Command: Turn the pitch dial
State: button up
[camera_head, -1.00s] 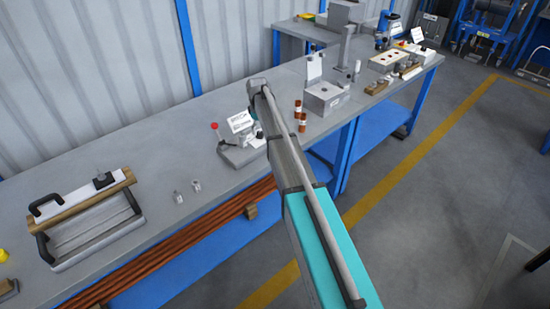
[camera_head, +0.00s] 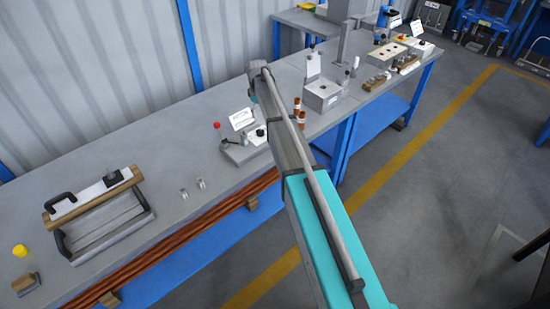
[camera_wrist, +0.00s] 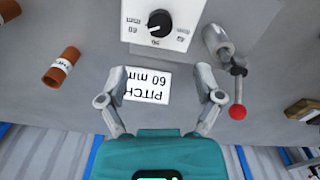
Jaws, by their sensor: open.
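The pitch dial (camera_wrist: 158,23) is a round black knob on a white plate at the top of the wrist view. Its white pointer aims toward the lower left, and small upside-down labels surround it. A white card (camera_wrist: 147,84) reads "PITCH 60 mm" upside down, between the fingers in the picture. My gripper (camera_wrist: 162,97) is open with nothing between its fingertips, and the dial lies beyond them, apart. In the head view the card (camera_head: 241,119) stands on the bench by a small fixture (camera_head: 240,150). My arm hides the gripper there.
A red-knobbed lever (camera_wrist: 238,112) stands right of the dial in the wrist view. Brown labelled cylinders (camera_wrist: 62,66) lie to the left. In the head view a handled frame (camera_head: 105,225) and two small metal pieces (camera_head: 192,188) are on the bench (camera_head: 150,165).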

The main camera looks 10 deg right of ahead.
jog(key=s+m, duration=0.6)
jog(key=s, duration=2.3)
jog(key=shift+s+a+m+b, duration=0.2)
jog(key=shift+a+m+b, duration=0.1)
jog(key=shift+a, duration=0.15)
jog(key=s+m, duration=0.1)
jog(key=s, duration=0.7)
jog(key=shift+s+m, duration=0.2)
jog(key=shift+m, duration=0.2)
jog(key=shift+a, duration=0.1)
